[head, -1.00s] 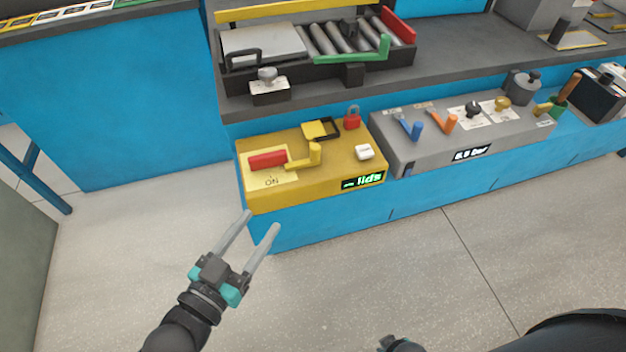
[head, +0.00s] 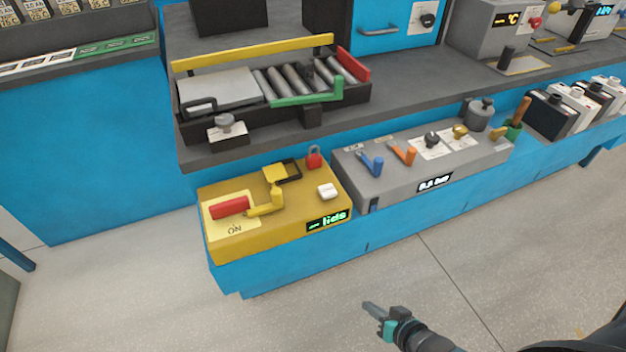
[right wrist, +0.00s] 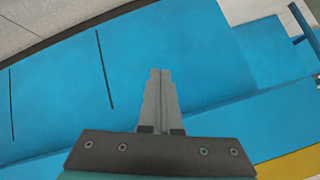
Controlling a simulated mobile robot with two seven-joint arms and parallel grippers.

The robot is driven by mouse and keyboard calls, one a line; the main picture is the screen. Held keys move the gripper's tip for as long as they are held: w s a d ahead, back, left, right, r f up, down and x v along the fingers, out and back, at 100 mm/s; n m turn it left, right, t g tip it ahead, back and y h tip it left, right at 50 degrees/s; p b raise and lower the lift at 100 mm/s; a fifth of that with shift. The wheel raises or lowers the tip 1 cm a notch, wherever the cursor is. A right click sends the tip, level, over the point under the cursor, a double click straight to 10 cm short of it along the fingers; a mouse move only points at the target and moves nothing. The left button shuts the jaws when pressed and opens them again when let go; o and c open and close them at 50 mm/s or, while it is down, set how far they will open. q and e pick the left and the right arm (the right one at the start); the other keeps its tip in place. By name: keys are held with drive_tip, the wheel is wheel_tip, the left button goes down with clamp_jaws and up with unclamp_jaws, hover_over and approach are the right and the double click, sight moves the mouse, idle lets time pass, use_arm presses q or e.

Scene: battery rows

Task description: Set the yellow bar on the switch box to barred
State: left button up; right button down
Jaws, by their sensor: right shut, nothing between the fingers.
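The yellow switch box (head: 265,238) sits low at the front of the blue bench in the head view. On its pale plate marked ON lies a red handle (head: 230,207). The yellow bar (head: 266,208) has an upright grip and reaches left to the red handle's right end. I cannot tell whether they touch. My right gripper (head: 371,308) is shut and empty, in front of the bench, below and right of the box. Its closed fingers (right wrist: 160,95) point at blue panelling in the right wrist view. My left gripper is out of view.
The box also carries a yellow-and-black square piece (head: 282,172), a red padlock (head: 314,157), a white button (head: 327,191) and a green "lids" display (head: 327,220). A grey panel (head: 400,190) with levers stands to its right. The floor in front is clear.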

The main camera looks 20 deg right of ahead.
drive_tip(key=w+a+r+m+t+y, duration=0.1)
drive_tip(key=w+r+m+t+y, duration=0.15)
drive_tip(key=r, duration=0.55)
drive_tip(key=w+a+r+m+t+y, duration=0.1)
drive_tip(key=w+a+r+m+t, duration=0.15)
drive_tip(key=r, duration=0.55)
drive_tip(key=m+t+y, duration=0.1)
drive_tip(key=m+t, duration=0.2)
drive_tip(key=m, duration=0.2)
approach(279, 200)
drive_tip(key=s+d, duration=0.4)
drive_tip(key=d, duration=0.2)
drive_tip(key=x, duration=0.5)
drive_tip(key=b+x, duration=0.1)
drive_tip(key=x, duration=0.4)
drive_tip(key=shift+d+f, duration=0.1)
drive_tip(key=shift+d, duration=0.15)
drive_tip(key=shift+w+a, duration=0.5)
drive_tip(key=shift+a, duration=0.4)
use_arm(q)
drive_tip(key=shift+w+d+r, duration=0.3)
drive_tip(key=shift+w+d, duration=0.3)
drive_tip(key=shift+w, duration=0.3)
use_arm(e)
drive_tip(key=shift+w+a, duration=0.2)
drive_tip(key=shift+a, duration=0.3)
drive_tip(key=shift+w+a, duration=0.2)
drive_tip(key=shift+a, duration=0.25)
